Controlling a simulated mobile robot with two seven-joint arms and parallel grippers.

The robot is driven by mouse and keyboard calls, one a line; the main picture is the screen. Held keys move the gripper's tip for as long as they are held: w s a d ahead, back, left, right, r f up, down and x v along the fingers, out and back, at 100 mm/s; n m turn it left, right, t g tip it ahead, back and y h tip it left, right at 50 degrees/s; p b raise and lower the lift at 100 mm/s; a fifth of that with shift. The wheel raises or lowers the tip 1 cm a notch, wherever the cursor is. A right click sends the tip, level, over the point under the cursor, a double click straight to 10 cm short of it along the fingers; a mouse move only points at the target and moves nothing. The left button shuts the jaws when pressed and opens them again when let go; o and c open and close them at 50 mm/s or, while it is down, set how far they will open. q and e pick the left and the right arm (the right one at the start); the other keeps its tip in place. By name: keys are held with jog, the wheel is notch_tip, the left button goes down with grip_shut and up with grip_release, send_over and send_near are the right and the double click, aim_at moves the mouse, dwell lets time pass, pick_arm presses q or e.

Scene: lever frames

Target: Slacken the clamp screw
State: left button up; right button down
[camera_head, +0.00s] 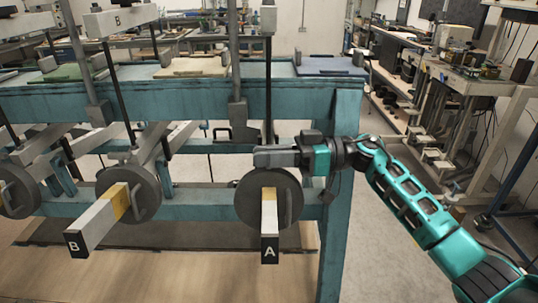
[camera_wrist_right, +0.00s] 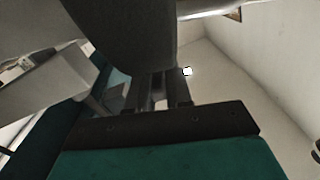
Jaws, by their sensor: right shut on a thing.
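Lever A (camera_head: 269,225) is a pale bar with a yellow band and a black end marked A. It comes forward through a dark round disc (camera_head: 245,200), which has a bar handle (camera_head: 288,208) on its face. My right gripper (camera_head: 262,156) comes in from the right and is shut at the disc's top edge, by the upright black rod (camera_head: 268,115). In the right wrist view its fingers (camera_wrist_right: 165,90) reach up to a dark rounded body (camera_wrist_right: 125,30). The gripped part is hidden, and I cannot clearly make out the clamp screw. My left gripper is not in view.
Lever B (camera_head: 95,225) with its own disc (camera_head: 143,190) stands to the left, and another disc (camera_head: 18,192) is at the left edge. The teal frame's post (camera_head: 340,190) is just right of disc A. Open floor (camera_head: 390,260) lies right of the post.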

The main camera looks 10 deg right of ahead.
jog(key=shift+n+g, duration=0.4)
jog(key=shift+g, duration=0.3)
jog(key=c, duration=1.1)
grip_release()
jog(key=shift+r, duration=0.1)
notch_tip(320, 180, up, 20)
jog(key=shift+f+p, duration=0.1)
jog(key=shift+p, duration=0.85)
